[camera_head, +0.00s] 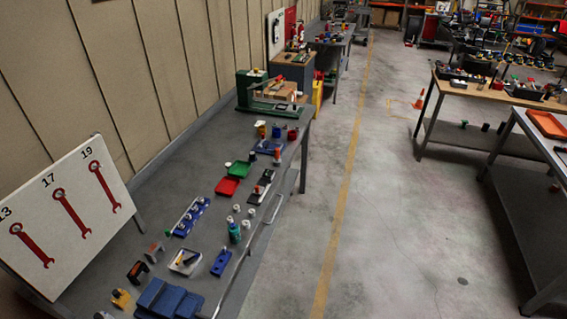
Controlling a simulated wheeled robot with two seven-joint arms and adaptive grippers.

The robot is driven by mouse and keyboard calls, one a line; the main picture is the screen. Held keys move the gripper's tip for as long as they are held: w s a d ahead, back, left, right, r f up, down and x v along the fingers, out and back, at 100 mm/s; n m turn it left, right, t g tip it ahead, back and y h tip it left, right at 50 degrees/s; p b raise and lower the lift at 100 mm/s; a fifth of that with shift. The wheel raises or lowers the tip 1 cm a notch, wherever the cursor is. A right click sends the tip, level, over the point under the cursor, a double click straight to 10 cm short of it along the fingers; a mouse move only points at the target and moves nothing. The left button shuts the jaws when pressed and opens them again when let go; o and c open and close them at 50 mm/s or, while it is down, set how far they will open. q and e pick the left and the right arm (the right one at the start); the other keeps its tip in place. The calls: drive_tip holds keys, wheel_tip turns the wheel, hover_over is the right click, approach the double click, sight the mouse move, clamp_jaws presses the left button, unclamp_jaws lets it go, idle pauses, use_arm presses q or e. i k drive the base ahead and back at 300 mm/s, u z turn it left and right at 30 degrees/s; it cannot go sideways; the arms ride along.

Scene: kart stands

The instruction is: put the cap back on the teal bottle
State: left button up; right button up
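The teal bottle (234,233) stands upright near the right edge of the long grey bench (150,215). A small pale piece shows at its top; at this size I cannot tell whether that is its neck or something behind it. Small white round pieces lie close by, one just behind the bottle (236,208) and one to its right (246,224). I cannot tell which of them, if any, is the cap. Neither of my grippers shows in this view.
A blue block (221,263), a white tray (185,262) and dark blue blocks (168,300) are in front of the bottle. The floor right of the bench is clear.

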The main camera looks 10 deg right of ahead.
sight(233, 229)
drive_tip(key=z, duration=1.85)
drive_tip(key=i, duration=3.75)
drive_tip(key=u, duration=4.35)
